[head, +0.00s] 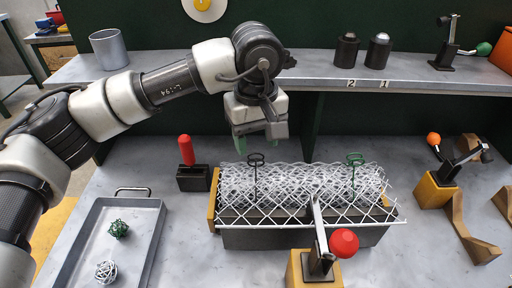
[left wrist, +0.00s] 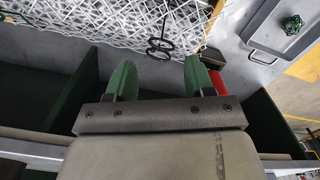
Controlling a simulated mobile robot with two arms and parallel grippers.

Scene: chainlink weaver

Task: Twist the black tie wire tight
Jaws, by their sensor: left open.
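The black tie wire (head: 255,172) stands upright in the white chain-link mesh (head: 300,190), left of centre, with a looped top above the mesh. It also shows in the left wrist view (left wrist: 160,48), beyond the fingertips and between them across the picture. A green tie wire (head: 354,169) stands in the mesh farther right. My left gripper (head: 259,141) is open and empty above and behind the black tie wire, apart from it. Its two green fingers show spread in the left wrist view (left wrist: 159,75). My right gripper is in neither view.
A red-handled tool (head: 186,150) stands in a black holder left of the mesh. A red-knobbed clamp (head: 343,242) reaches over the mesh's front. A grey tray (head: 146,225) at left holds green and white wire balls. A shelf (head: 300,78) runs behind.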

